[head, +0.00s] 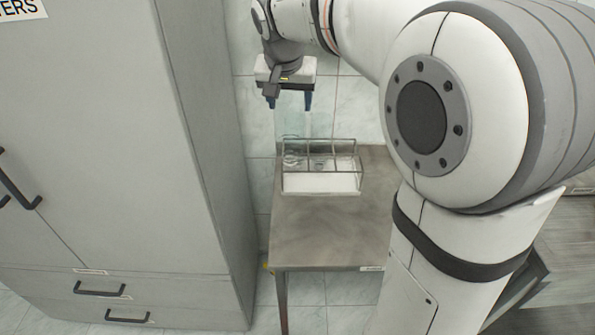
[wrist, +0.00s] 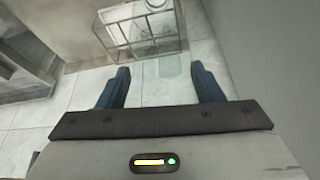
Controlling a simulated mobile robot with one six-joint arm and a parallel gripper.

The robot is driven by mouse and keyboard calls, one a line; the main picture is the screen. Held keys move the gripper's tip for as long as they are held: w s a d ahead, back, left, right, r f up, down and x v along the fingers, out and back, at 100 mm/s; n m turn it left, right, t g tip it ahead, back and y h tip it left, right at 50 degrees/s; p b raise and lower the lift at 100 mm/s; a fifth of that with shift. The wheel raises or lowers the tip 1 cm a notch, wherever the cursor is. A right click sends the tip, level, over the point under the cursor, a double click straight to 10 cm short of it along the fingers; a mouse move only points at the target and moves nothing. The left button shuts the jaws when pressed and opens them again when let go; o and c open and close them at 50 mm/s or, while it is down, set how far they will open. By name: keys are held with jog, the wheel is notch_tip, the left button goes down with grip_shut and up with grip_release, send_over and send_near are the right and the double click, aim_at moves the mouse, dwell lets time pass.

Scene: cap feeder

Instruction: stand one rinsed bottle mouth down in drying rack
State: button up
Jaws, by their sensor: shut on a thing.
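My gripper (head: 290,104) is above the back left of the metal table, higher than the drying rack. Its two dark blue fingers stand wide apart around a clear, faintly teal bottle (head: 297,124), which hangs below them and is hard to make out against the tiles. In the wrist view my gripper (wrist: 161,72) shows the see-through bottle (wrist: 170,66) between the fingers; which end is its mouth I cannot tell. The drying rack (head: 335,183) is a wire frame with a white base and compartments. It also shows at the top of the wrist view (wrist: 125,33).
Another clear bottle or bottles (head: 291,157) show in the rack's left part, also in the wrist view (wrist: 152,22). The metal table (head: 325,230) is bare in front of the rack. A tall grey cabinet (head: 110,150) stands close on the left. A tiled wall is behind.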

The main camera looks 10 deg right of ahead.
jog(key=s+f+b, duration=0.4)
jog(key=s+f, duration=0.3)
jog(key=s, duration=0.3)
jog(key=w+d+p, duration=0.2)
jog(key=w+p, duration=0.3)
jog(key=w, duration=0.6)
jog(key=w+d+p, duration=0.2)
jog(key=w+p, duration=0.3)
jog(key=w, duration=0.7)
notch_tip(320, 180, down, 14)
jog(key=b, duration=0.9)
jog(key=shift+w+r, duration=0.25)
jog(key=shift+f+b, duration=0.5)
jog(key=o, duration=1.3)
